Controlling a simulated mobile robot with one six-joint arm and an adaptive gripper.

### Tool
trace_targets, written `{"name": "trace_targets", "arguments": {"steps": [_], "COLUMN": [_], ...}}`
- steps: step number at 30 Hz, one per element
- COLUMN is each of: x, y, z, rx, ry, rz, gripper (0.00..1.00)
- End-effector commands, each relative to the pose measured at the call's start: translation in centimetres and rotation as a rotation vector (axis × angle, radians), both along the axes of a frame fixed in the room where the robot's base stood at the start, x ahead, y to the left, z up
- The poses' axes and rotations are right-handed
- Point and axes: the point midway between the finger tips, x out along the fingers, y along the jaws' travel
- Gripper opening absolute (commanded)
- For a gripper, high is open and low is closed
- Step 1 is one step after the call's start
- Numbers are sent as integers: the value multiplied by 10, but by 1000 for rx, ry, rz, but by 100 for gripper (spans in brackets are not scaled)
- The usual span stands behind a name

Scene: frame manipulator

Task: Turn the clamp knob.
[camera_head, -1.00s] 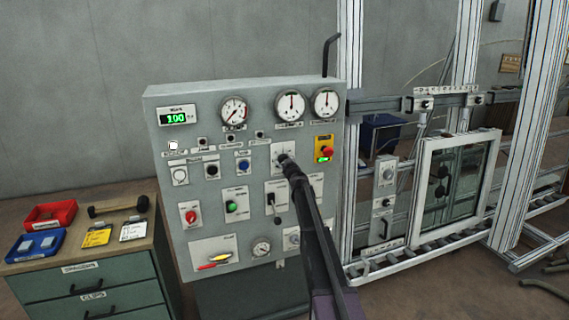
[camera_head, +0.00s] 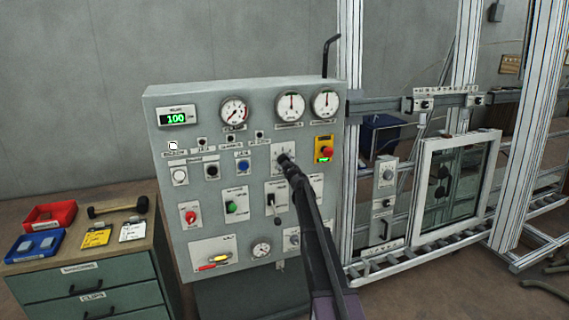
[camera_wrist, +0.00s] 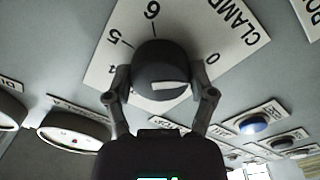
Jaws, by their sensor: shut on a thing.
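The clamp knob (camera_wrist: 158,62) is dark and round, with a white mark on its lower right side. It sits on a white plate (camera_wrist: 118,40) lettered CLAMP, with the figures 4, 5, 6 and 0 visible around it. My gripper (camera_wrist: 160,82) has one finger on each side of the knob and is shut on it. In the head view my gripper (camera_head: 287,164) reaches the plate (camera_head: 277,150) in the panel's upper middle right and hides most of the knob.
The grey panel (camera_head: 220,145) carries gauges, buttons and a red emergency button (camera_head: 326,152) close right of my gripper. A black-handled lever (camera_head: 271,200) is just below it. A drawer cabinet (camera_head: 95,285) with trays stands left; a metal frame (camera_head: 350,120) stands right.

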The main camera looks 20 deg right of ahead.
Motion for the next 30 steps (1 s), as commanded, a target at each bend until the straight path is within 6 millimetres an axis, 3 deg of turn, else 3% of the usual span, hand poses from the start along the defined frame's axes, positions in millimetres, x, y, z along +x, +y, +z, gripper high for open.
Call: {"name": "trace_targets", "arguments": {"steps": [5,6,9,30], "x": [0,-1,-1,0], "y": [0,0,0,0], "z": [0,0,0,0], "rx": [-4,-4,-3,36], "ry": [1,1,1,0], "rz": [1,1,1,0], "gripper": [24,74,100,100]}}
